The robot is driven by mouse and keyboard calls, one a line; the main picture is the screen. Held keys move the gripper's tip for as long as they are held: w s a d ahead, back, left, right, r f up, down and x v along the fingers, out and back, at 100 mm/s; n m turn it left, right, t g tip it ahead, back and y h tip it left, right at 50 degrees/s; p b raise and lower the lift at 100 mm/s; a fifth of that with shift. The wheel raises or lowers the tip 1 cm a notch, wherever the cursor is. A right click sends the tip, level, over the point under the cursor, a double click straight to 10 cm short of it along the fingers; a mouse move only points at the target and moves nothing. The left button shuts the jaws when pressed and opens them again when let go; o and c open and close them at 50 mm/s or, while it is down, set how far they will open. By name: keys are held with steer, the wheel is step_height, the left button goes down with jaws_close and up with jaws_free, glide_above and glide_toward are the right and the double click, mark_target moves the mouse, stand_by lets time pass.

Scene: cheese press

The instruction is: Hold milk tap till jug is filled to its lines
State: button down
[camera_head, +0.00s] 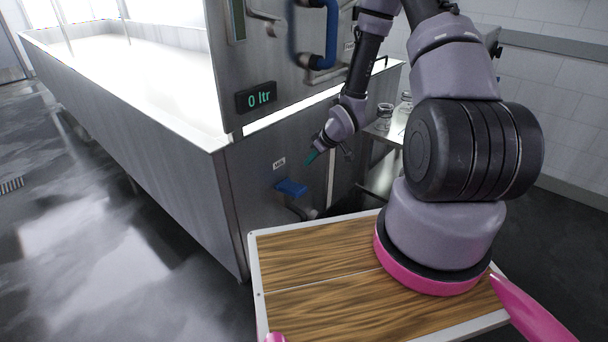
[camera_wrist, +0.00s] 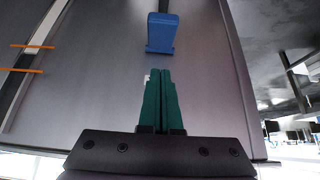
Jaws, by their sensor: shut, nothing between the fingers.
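The milk tap (camera_head: 291,187) has a blue lever and sticks out of the end wall of the steel vat, below a small label reading "Milk". The blue lever also shows in the wrist view (camera_wrist: 160,33), straight ahead of the fingertips and apart from them. My gripper (camera_head: 309,158) has green fingers that are shut and empty, a little above and to the right of the lever. In the wrist view my gripper (camera_wrist: 160,72) shows its two fingers side by side. Glass jugs (camera_head: 384,116) stand on a steel table at the right; whether one is under the tap is hidden.
The long steel vat (camera_head: 130,110) holds white liquid. A display (camera_head: 256,97) on its panel reads "0 ltr". A blue handle (camera_head: 330,35) is higher on the panel. The steel side table (camera_head: 384,146) stands right of the vat. The floor at the left is clear.

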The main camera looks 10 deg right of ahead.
glide_above(296, 187)
steer(key=s, duration=0.1)
steer(key=f, duration=0.8)
steer(key=shift+d+f, duration=0.25)
steer(key=shift+d, duration=0.1)
steer(key=shift+s+d+f, duration=0.15)
steer(key=shift+f, duration=0.4)
steer(key=shift+s+d+f, duration=0.1)
steer(key=shift+s+f, duration=0.05)
steer(key=shift+f, duration=0.4)
steer(key=shift+s+f, duration=0.1)
steer(key=shift+f, duration=0.45)
